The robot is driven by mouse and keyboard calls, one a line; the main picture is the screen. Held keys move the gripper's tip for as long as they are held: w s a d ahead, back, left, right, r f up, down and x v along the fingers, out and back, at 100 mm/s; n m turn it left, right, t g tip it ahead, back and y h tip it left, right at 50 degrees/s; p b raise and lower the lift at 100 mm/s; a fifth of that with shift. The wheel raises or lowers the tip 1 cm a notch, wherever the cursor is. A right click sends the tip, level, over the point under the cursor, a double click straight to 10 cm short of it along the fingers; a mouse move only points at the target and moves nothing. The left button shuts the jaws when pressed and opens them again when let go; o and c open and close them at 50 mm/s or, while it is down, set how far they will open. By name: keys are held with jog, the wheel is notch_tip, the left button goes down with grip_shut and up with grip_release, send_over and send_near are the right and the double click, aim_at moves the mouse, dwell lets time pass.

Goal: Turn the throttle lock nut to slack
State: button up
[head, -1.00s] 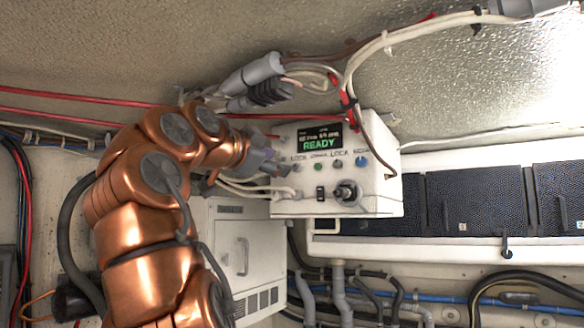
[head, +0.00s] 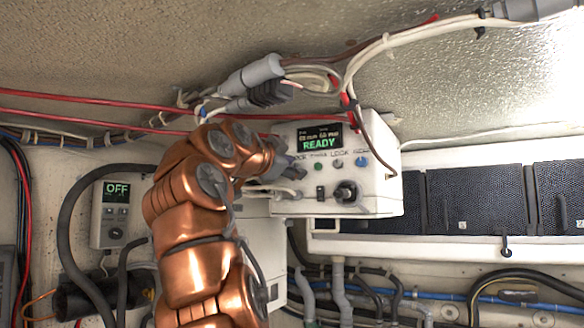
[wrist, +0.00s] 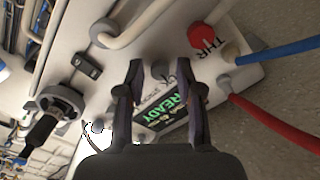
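The white control box (head: 380,197) hangs below the ceiling, its green READY display (head: 320,139) lit. In the wrist view the display (wrist: 162,112) sits behind my fingers. A small grey round nut or knob (wrist: 160,73) shows between the fingertips, its label mostly hidden. A red round part (wrist: 202,37) marked "THR" is up and right of it. I cannot tell for certain which is the throttle lock nut. My gripper (wrist: 165,70) is open, close before the panel; contact is not clear. In the head view my arm hides the panel's left part.
The panel also carries a rocker switch (head: 320,192), a protruding black knob (head: 346,192), and green (head: 318,166) and blue (head: 361,161) round parts. Blue (wrist: 275,50) and red (wrist: 275,125) cables leave the box edge. A grey unit (head: 112,214) at left reads OFF.

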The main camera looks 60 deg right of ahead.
grip_shut()
jog(key=shift+n, duration=0.4)
jog(key=n+p, duration=0.6)
jog(key=n, duration=1.2)
jog(key=shift+p, duration=0.3)
jog(key=shift+n, duration=0.3)
dwell(0.3)
jog(key=shift+o, duration=1.3)
grip_release()
